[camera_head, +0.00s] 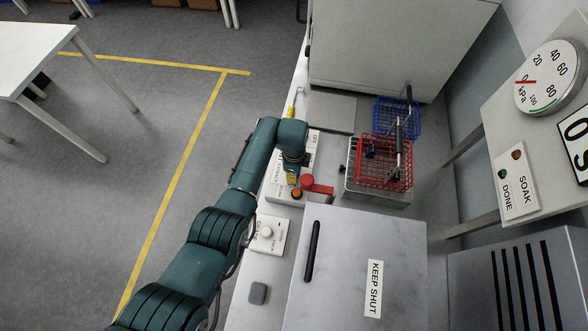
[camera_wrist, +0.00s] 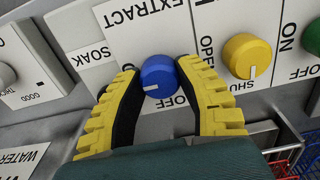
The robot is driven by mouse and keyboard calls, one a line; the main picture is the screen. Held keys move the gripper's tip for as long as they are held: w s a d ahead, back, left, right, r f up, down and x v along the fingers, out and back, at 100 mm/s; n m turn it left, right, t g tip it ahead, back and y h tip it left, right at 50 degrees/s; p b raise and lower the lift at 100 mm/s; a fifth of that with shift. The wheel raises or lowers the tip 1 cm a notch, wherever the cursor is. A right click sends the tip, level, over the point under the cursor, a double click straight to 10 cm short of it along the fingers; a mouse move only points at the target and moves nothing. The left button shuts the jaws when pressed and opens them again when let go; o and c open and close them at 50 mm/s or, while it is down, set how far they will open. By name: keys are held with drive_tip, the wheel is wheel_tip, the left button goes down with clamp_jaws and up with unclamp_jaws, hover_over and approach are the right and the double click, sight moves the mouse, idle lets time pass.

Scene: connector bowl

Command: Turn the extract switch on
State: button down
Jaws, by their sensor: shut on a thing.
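The extract switch is a round blue knob (camera_wrist: 158,74) with a white pointer mark, on a white panel (camera_wrist: 130,40) lettered EXTRACT in the wrist view. An OFF label lies just below the knob; the pointer is at its lower left side. My gripper (camera_wrist: 158,68) has its yellow ribbed fingers on both sides of the knob and is shut on it. In the head view my gripper (camera_head: 292,177) is over the EXTRACT panel (camera_head: 276,176), and the arm and fingers hide the knob.
A yellow knob (camera_wrist: 246,57) marked OPEN and SHUT and a green knob (camera_wrist: 313,37) stand to the right. A red lever (camera_head: 316,187) and an orange button (camera_head: 297,193) are close to my gripper. Red (camera_head: 372,181) and blue (camera_head: 418,122) wire baskets stand right of the panel.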

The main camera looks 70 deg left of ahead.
drive_tip(key=shift+f, duration=0.1)
drive_tip(key=c, duration=0.6)
unclamp_jaws()
wheel_tip(320, 180, up, 12)
drive_tip(key=shift+r, duration=0.1)
idle(0.4)
